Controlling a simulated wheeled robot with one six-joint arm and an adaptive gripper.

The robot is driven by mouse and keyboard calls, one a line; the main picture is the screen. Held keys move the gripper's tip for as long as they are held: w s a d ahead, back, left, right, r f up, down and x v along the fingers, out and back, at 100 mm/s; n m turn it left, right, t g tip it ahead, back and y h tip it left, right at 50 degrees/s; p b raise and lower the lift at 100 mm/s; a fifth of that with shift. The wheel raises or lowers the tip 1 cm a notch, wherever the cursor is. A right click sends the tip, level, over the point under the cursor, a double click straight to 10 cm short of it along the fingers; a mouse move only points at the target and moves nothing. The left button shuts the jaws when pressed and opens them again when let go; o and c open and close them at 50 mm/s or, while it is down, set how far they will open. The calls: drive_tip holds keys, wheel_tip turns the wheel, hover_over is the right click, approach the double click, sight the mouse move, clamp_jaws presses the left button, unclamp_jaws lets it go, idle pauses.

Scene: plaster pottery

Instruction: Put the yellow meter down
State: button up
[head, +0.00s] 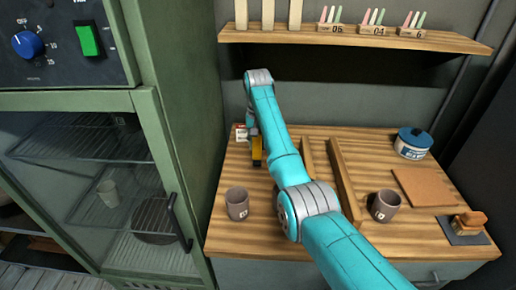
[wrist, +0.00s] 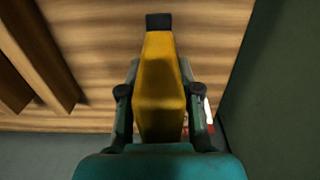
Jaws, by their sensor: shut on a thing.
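The yellow meter (wrist: 160,85) is a long yellow body with a black end, held between the two fingers of my gripper (wrist: 163,95) in the wrist view. My gripper is shut on it. In the head view, a small part of the yellow meter (head: 257,152) shows beside my turquoise arm, over the back left of the wooden worktop (head: 285,245). My gripper is mostly hidden behind my arm there. I cannot tell whether the meter touches the worktop.
A small red and white box (head: 240,133) is close behind the meter. Grey cups stand at left (head: 237,204) and right (head: 385,205). Wooden rails (head: 345,180) cross the middle. A blue-lidded pot (head: 413,143), brown board (head: 424,186) and stamp-like block (head: 468,222) are at right. A green cabinet borders the left.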

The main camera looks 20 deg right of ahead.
drive_tip(key=shift+f, duration=1.3)
drive_tip(key=shift+f, duration=0.1)
drive_tip(key=o, duration=1)
wheel_tip(320, 180, up, 12)
drive_tip(key=shift+r, duration=0.1)
